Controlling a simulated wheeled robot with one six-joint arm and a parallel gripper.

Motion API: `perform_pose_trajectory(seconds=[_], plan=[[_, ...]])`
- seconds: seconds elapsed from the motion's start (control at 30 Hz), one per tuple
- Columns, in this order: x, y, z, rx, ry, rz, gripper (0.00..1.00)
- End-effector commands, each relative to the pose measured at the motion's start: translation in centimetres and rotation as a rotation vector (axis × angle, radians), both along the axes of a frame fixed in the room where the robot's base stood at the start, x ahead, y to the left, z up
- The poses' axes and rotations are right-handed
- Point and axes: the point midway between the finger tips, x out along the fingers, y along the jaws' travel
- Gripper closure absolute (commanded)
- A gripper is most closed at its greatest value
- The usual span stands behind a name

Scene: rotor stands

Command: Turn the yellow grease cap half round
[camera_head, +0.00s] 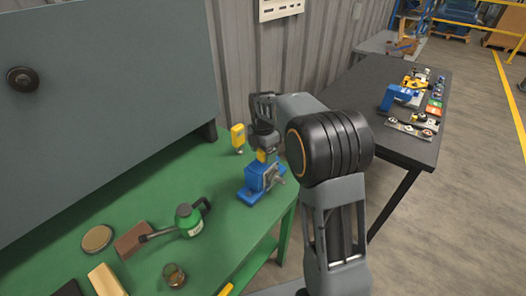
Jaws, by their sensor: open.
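A blue rotor stand (258,178) with a grey shaft part at its right side sits near the right edge of the green bench. The yellow grease cap (262,156) shows as a small yellow patch on top of the stand. My gripper (263,147) points down right over the cap, with its jaws open. The fingertips are small and partly hidden, so I cannot tell whether they touch the cap or are around it.
A yellow upright item (238,134) stands just left of my gripper. On the green bench (222,250) are a green oil can (188,220), a brown block (132,240), a round tin (97,238) and a small jar (174,275). A dark table (375,140) holds several parts.

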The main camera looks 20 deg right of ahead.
Motion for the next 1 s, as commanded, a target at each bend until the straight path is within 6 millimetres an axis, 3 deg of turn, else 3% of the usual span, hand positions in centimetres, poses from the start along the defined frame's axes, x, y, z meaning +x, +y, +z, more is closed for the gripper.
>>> perform_pose_trajectory(seconds=[0.23, 0.73, 1.0], plan=[[0.0, 0.0, -0.04, 0.0, 0.0, 0.0, 0.28], [0.0, 0.0, 0.0, 0.0, 0.0, 0.0, 0.76], [0.01, 0.0, 0.01, 0.0, 0.0, -0.035, 0.76]])
